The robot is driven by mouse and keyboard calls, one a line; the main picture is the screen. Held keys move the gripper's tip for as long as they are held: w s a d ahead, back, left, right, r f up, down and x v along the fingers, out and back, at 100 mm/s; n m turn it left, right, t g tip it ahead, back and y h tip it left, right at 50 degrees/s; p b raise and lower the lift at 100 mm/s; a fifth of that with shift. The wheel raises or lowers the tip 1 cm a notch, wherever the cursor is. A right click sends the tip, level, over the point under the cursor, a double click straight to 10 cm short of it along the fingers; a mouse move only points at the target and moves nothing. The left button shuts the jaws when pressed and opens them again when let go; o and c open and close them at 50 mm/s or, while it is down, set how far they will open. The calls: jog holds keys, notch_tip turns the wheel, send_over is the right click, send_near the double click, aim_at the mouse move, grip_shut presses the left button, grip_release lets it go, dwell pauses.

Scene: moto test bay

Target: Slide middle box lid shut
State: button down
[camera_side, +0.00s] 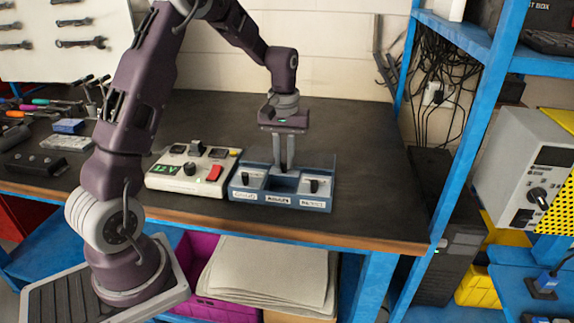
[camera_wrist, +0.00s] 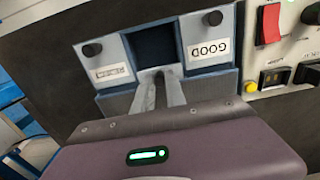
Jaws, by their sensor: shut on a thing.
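A blue box (camera_side: 233,193) with three compartments side by side stands near the bench's front edge. In the side view its left lid (camera_side: 252,180) and right lid (camera_side: 318,187) are grey with dark knobs and cover their compartments. The middle compartment (camera_side: 284,184) shows a dark opening toward the front, also seen in the wrist view (camera_wrist: 154,44). The middle lid (camera_wrist: 146,82) sits back from that opening. My gripper (camera_side: 284,166) points down at the back of the middle compartment. Its fingers are shut at the middle lid's knob, which they hide.
A cream switch panel (camera_side: 165,178) with a red switch stands just left of the box. Tools and small parts lie at the bench's far left. The bench (camera_side: 375,205) is clear right of the box. A blue shelf post (camera_side: 462,125) rises at the right.

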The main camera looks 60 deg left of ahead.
aim_at(278, 173)
jog(key=shift+s+d, duration=2.35)
jog(key=c, duration=1.5)
grip_release()
jog(key=shift+r, duration=3.5)
jog(key=s+d+r+m+t, duration=0.2)
jog(key=s+d+r+m, duration=0.2)
jog(key=s+d+r, duration=0.35)
jog(key=s+d+m+t, duration=0.1)
jog(key=s, duration=0.3)
jog(key=s+d+m+t, duration=0.1)
jog(key=s+d+m, duration=0.1)
jog(key=s, duration=0.2)
jog(key=s+d+m+t, duration=0.1)
jog(key=s+m, duration=0.1)
jog(key=s, duration=0.2)
jog(key=shift+s+d+t, duration=0.1)
jog(key=shift+d+t, duration=0.1)
jog(key=shift+t, duration=0.1)
